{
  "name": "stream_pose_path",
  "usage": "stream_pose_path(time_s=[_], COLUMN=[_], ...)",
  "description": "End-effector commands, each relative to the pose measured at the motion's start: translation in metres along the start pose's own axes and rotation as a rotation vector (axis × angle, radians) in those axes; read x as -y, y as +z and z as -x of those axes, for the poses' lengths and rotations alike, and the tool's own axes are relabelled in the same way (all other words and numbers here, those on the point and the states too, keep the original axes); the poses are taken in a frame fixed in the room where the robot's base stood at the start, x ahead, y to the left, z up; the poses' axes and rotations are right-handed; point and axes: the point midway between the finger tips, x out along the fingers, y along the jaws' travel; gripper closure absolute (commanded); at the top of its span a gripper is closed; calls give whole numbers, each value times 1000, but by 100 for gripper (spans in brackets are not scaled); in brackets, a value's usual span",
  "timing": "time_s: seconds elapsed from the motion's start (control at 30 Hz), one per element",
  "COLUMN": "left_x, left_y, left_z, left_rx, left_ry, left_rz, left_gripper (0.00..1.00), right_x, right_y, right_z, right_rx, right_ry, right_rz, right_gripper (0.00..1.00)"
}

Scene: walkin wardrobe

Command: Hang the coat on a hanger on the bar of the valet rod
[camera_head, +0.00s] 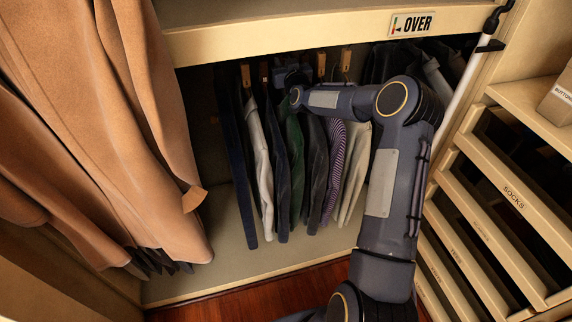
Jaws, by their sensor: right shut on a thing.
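My right gripper (285,76) is deep in the low hanging section, at the level of the hanger tops. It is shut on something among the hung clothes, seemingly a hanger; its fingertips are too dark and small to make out. A dark navy garment (238,165), a green one (294,165) and a purple striped one (335,165) hang below and around it. Wooden hanger tops (321,65) show to its right. Long tan coats (125,110) hang at the left, close to the camera. I cannot pick out the valet rod for certain. My left gripper is not in view.
A white pole (465,85) stands at the upper right. Labelled drawers, one marked "SOCKS" (513,197), line the right side. The section's floor (215,265) is clear in front.

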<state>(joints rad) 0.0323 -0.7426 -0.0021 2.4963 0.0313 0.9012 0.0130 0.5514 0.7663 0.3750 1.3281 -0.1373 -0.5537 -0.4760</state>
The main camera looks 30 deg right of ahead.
Motion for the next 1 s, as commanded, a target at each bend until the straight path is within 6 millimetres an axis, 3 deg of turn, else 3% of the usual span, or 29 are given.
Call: stream_pose_path(time_s=[0.13,0.17,1.0], left_x=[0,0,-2], left_y=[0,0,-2], left_z=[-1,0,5], left_rx=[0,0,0], left_ry=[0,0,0], left_rz=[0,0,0], left_gripper=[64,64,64], right_x=[-2,-2,-2], right_y=[2,-6,-32], right_z=[-2,-2,-2], right_rx=[-7,-22,-27], right_ry=[6,9,8], right_rz=[2,2,2], right_gripper=[100,100,100])
